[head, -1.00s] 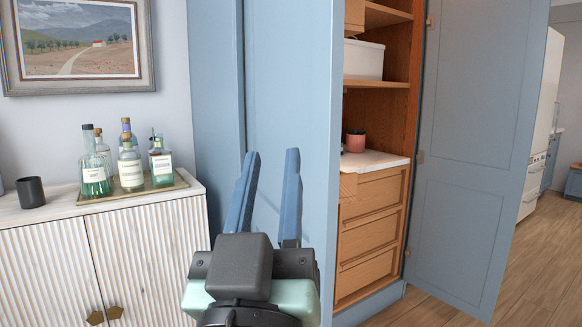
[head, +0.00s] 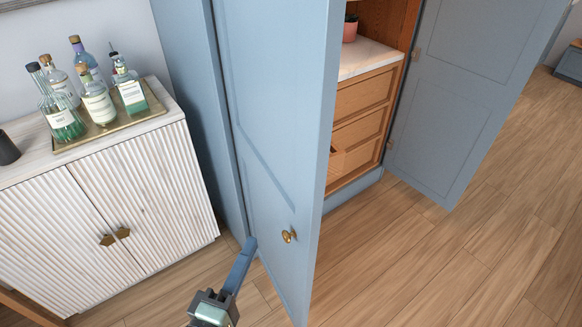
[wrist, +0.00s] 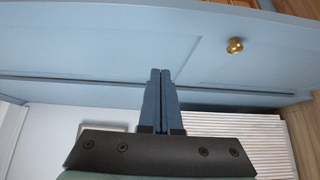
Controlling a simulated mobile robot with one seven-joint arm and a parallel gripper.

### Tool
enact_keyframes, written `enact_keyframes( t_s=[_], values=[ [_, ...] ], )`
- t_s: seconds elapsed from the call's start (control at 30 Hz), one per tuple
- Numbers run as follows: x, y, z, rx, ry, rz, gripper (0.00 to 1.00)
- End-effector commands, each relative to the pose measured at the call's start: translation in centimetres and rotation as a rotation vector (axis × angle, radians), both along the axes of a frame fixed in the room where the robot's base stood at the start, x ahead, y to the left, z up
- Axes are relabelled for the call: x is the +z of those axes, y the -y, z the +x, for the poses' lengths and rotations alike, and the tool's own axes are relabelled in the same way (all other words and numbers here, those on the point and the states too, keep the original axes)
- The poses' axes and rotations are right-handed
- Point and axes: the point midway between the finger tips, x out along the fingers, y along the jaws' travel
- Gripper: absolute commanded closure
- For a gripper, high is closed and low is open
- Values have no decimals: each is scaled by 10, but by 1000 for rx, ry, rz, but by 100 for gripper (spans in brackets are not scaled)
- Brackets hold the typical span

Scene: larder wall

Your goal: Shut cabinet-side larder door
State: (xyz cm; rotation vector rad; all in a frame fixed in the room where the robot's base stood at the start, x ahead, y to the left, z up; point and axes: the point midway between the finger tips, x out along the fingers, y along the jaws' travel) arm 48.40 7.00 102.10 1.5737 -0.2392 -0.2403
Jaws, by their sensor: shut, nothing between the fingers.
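The cabinet-side larder door (head: 270,110) is blue and stands open, between the white cabinet and the larder interior. Its round brass knob (head: 289,236) is low on the face turned to the cabinet. The door also fills much of the wrist view (wrist: 110,50), with the knob (wrist: 235,45) at upper right. My gripper (head: 250,243) is shut and empty, at the cabinet side of the door, left of and slightly below the knob in the head view. In the wrist view its blue fingers (wrist: 160,73) lie together in front of the door. I cannot tell whether they touch it.
The other larder door (head: 450,90) stands open at right. Between the doors are wooden drawers (head: 362,97) under a pale counter (head: 365,57). The white ribbed cabinet (head: 160,190) at left carries a tray (head: 75,144) of bottles. Wooden floor (head: 440,270) is clear at right.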

Motion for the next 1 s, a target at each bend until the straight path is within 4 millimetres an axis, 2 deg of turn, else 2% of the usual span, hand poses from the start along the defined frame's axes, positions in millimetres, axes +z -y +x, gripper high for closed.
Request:
enact_keyframes(
  t_s=[0.13,0.23,0.63,0.8,1.0],
  values=[
    [0,1,4,0,-5,-23,100],
    [1,6,18,-2,-3,-21,100],
    [2,31,98,-2,-3,-17,100],
    [1,55,107,-2,-4,-17,100],
    [-1,65,112,-1,-4,-16,100]
  ],
)
